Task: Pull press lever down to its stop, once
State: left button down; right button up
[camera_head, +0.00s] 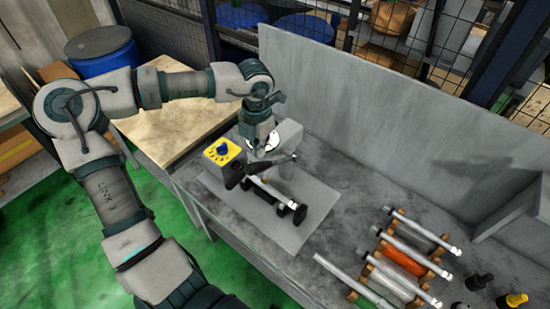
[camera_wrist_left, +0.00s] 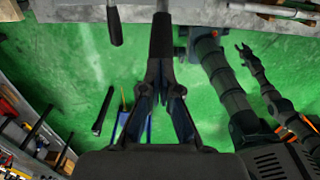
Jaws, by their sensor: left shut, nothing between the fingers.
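The press (camera_head: 287,136) is a grey machine on the bench. It has a round hub and arms with black grips; one lever grip (camera_head: 234,173) points left-down, another (camera_head: 284,160) to the right. My left gripper (camera_head: 266,143) is over the press head, partly hidden by its own wrist. In the left wrist view the fingers (camera_wrist_left: 161,82) are shut and empty, at the end of a black lever grip (camera_wrist_left: 162,38). I cannot tell whether they touch. A second grip (camera_wrist_left: 115,25) hangs beside it. My right gripper (camera_wrist_left: 243,50) appears small there, its tips apart.
A yellow box with a blue knob (camera_head: 222,151) stands left of the press. A silver shaft (camera_head: 266,191) lies below the press. A rack (camera_head: 400,262) with several shafts is at the right. A grey panel (camera_head: 380,110) stands behind. Bare bench lies between press and rack.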

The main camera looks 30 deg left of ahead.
pick_arm(q)
notch_tip(320, 180, up, 5)
jog(key=p, duration=0.2)
jog(key=shift+r+p, duration=0.15)
jog(key=shift+p, duration=0.25)
dwell(0.3)
